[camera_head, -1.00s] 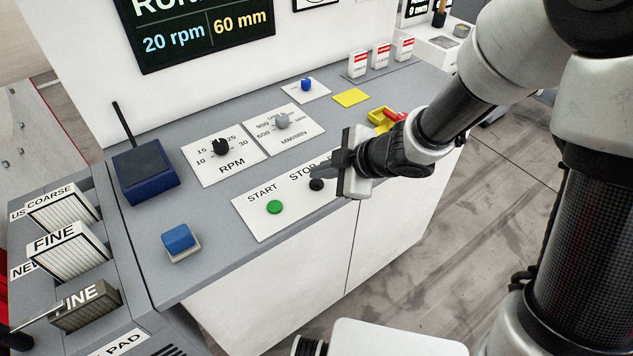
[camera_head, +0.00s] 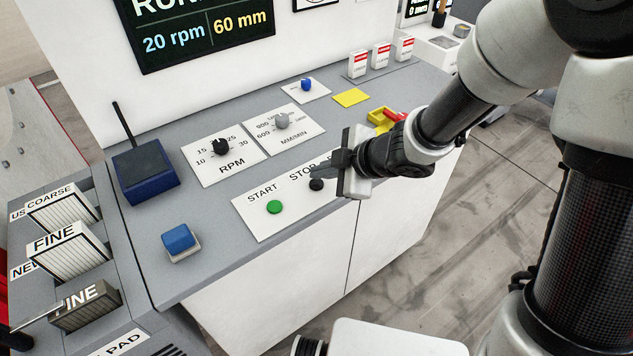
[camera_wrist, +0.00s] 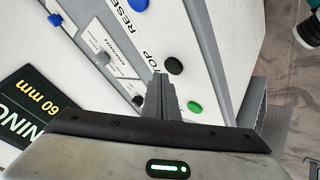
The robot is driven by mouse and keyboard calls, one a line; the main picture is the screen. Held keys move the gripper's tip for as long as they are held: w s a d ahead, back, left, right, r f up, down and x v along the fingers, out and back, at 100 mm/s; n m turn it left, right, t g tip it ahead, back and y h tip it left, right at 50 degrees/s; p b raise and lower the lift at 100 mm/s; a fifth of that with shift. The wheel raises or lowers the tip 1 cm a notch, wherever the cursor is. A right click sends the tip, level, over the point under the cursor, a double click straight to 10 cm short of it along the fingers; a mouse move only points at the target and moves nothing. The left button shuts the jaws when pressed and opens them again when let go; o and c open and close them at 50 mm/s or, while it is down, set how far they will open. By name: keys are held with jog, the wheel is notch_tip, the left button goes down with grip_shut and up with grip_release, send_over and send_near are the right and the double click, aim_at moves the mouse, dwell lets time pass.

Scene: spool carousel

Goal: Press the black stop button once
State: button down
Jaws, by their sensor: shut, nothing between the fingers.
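The black stop button (camera_head: 316,184) is a small round cap on the white panel (camera_head: 262,227), right of the green START button (camera_head: 275,207). It also shows in the wrist view (camera_wrist: 174,66), between the green button (camera_wrist: 194,107) and a blue button (camera_wrist: 139,5) by the RESET label. My gripper (camera_head: 318,169) is shut and empty. In the head view its fingertips overlap the STOP label, just behind the black button. In the wrist view the fingertips (camera_wrist: 160,77) appear beside the black button on its label side. I cannot tell their height above the panel.
An RPM card with a black knob (camera_head: 221,147) and an MM/MIN card with a grey knob (camera_head: 283,121) lie behind the panel. A blue block (camera_head: 178,238) and a dark blue box (camera_head: 144,170) stand left. The counter's front edge is close.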

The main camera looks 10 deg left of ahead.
aim_at(321, 186)
jog(key=shift+f, duration=0.1)
jog(key=shift+f, duration=0.35)
jog(key=shift+f+b, duration=0.4)
jog(key=shift+b, duration=0.15)
dwell(0.4)
jog(key=shift+r, duration=0.1)
jog(key=shift+r+p, duration=0.75)
jog(key=shift+p, duration=0.15)
notch_tip(321, 186, up, 5)
jog(key=p, duration=0.5)
dwell(0.7)
